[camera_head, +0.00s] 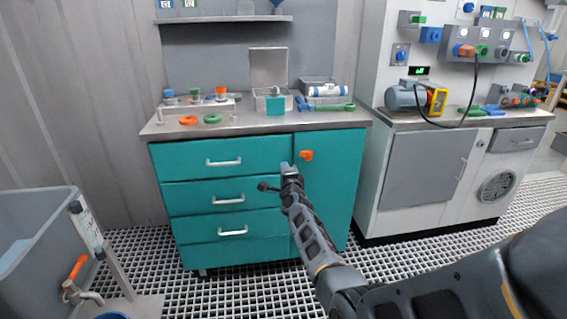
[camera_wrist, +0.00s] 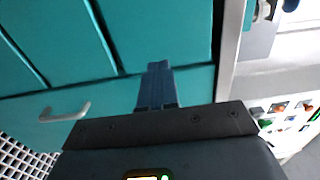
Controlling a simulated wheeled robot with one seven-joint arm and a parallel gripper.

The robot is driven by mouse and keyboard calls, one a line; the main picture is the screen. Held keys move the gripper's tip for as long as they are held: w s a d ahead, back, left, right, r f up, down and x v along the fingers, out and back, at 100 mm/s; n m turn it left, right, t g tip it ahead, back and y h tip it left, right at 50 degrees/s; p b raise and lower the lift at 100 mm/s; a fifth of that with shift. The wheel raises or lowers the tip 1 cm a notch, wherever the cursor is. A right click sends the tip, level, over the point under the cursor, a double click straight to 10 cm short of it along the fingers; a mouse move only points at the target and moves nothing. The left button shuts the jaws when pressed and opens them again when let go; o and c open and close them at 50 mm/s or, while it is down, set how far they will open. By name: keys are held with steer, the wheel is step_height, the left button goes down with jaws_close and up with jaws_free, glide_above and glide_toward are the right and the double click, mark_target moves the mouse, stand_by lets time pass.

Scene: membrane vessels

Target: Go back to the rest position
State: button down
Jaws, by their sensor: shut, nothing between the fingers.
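My gripper (camera_head: 286,170) is at the end of my extended arm, in front of the teal cabinet (camera_head: 258,218). It is beside the orange knob (camera_head: 306,155) on the cabinet door and does not hold it. In the wrist view the closed fingers (camera_wrist: 159,84) are together with nothing between them, against a background of teal panels. A drawer handle (camera_wrist: 64,112) shows at the left of the wrist view. Whether the fingertips touch the cabinet front cannot be told.
The steel countertop (camera_head: 330,124) holds a tube rack, an open metal box (camera_head: 268,68), a tray with a cylinder and coloured rings. A grey tub (camera_head: 35,250) stands at left. A white cabinet (camera_head: 425,170) with a pump stands at right. Grated floor is open between.

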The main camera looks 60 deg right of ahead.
steer(key=p+v, duration=0.3)
steer(key=v, duration=0.4)
steer(key=shift+s+a, duration=0.15)
steer(key=shift+a, duration=0.1)
steer(key=s+a+n+t+y+p, duration=0.1)
steer(key=s+a+n+y, duration=0.1)
steer(key=s+a+n, duration=0.55)
steer(key=s+a+n+t+y, duration=0.2)
steer(key=s+a+n+y, duration=0.15)
steer(key=a, duration=0.75)
steer(key=s+a+n+t+y+p, duration=0.1)
steer(key=s+a+n+y, duration=0.1)
steer(key=s+a+n, duration=0.55)
steer(key=s+a+r+n+y+p, duration=0.1)
steer(key=s+a+r+n+y, duration=0.2)
steer(key=s+a+r+n, duration=0.2)
steer(key=s+a+r+n+y+p, duration=0.1)
steer(key=s+a+r+n+y, duration=0.2)
steer(key=s+a+r, duration=0.8)
steer(key=a+n, duration=0.2)
steer(key=a, duration=0.2)
steer(key=shift+s+y, duration=0.3)
steer(key=shift+y, duration=0.05)
steer(key=shift+a, duration=0.15)
